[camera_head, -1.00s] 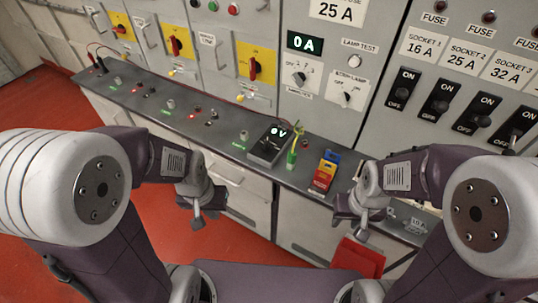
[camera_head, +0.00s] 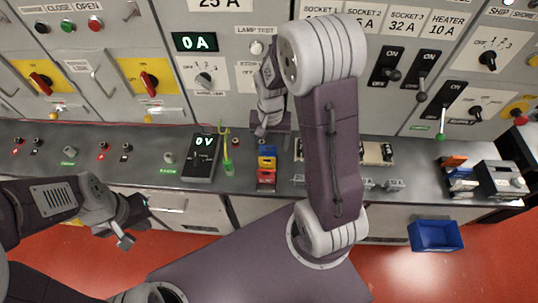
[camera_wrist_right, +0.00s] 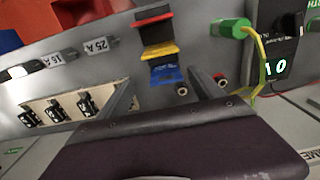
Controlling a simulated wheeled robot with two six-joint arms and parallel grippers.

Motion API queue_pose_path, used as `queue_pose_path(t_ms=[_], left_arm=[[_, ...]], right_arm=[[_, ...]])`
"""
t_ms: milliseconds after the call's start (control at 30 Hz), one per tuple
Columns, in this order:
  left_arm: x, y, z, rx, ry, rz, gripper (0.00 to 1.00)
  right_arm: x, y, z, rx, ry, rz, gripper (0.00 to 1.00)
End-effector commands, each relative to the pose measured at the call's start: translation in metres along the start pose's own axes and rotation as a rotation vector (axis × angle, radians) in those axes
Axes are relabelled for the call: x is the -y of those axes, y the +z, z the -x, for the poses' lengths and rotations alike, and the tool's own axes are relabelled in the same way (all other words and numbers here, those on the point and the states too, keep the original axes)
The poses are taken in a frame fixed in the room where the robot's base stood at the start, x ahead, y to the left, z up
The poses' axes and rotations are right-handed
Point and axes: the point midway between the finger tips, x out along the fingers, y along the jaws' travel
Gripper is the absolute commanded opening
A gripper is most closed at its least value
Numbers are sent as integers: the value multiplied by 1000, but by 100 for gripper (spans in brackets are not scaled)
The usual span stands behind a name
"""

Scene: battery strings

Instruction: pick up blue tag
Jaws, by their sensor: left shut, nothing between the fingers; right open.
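The blue tag (camera_head: 267,150) sits at the back of a small stepped stack on the grey bench, behind a yellow tag (camera_head: 267,162) and a red tag (camera_head: 266,178). In the right wrist view the blue tag (camera_wrist_right: 166,75) is nearest the gripper, with yellow and red beyond it. My right gripper (camera_wrist_right: 163,88) is open and empty, its fingers on either side of the blue tag's direction; contact is not visible. In the head view my right gripper (camera_head: 268,131) is just behind the tags, partly hidden by its own arm. My left gripper (camera_head: 127,238) is shut and empty at the lower left.
A fuse strip (camera_head: 376,152) lies to the right. A blue bin (camera_head: 435,235) is at lower right. The switch panel rises close behind the bench.

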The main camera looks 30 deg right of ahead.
Motion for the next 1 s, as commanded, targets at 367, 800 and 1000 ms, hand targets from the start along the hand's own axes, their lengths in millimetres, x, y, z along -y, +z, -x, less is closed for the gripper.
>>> queue_pose_path(t_ms=[367, 800, 1000], left_arm=[[0, -1, 5, -1, 0, 0, 0], [0, -1, 5, -1, 0, 0, 0], [0, -1, 5, -1, 0, 0, 0]], right_arm=[[1, 2, -50, 2, 0, 1, 76], [1, 1, -52, -1, -1, 2, 18], [1, 1, -52, -1, -1, 2, 12]])
